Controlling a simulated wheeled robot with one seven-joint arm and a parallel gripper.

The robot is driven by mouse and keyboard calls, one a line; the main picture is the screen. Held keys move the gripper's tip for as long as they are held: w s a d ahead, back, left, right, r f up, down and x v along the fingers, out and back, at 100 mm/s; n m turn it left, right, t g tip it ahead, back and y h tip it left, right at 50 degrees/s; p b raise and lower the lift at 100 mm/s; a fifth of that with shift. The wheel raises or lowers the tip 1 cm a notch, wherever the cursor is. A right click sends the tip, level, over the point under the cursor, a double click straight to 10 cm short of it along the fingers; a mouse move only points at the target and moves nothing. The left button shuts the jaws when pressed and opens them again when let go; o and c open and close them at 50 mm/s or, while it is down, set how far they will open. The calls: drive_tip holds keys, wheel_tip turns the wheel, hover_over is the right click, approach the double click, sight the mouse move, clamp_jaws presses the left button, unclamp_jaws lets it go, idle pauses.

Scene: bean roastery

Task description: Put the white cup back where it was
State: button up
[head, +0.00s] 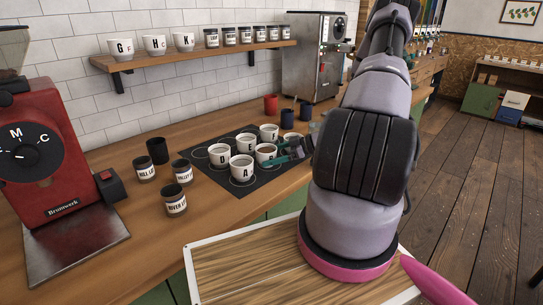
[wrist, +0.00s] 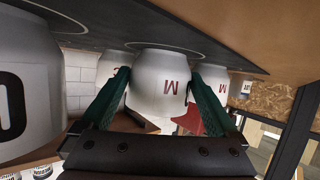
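Several white lettered cups stand on the dark mat (head: 233,187) on the counter, some with dark liquid inside. The closest are the cup marked A (head: 242,170) and one at its left (head: 219,156). My gripper (head: 284,151) is low at the mat's right side, its green fingers apart, beside a filled white cup (head: 266,155). In the wrist view, which is upside down, a white cup with a red M (wrist: 158,80) stands on the mat straight ahead, between or just beyond the fingertips of my gripper (wrist: 160,74). I see no clear grip on it. Which cup the task means cannot be told.
Other white cups flank the fingers in the wrist view, one very close at left (wrist: 25,85). A shelf (head: 200,54) hangs above.

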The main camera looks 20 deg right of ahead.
drive_tip(key=shift+r, duration=0.1)
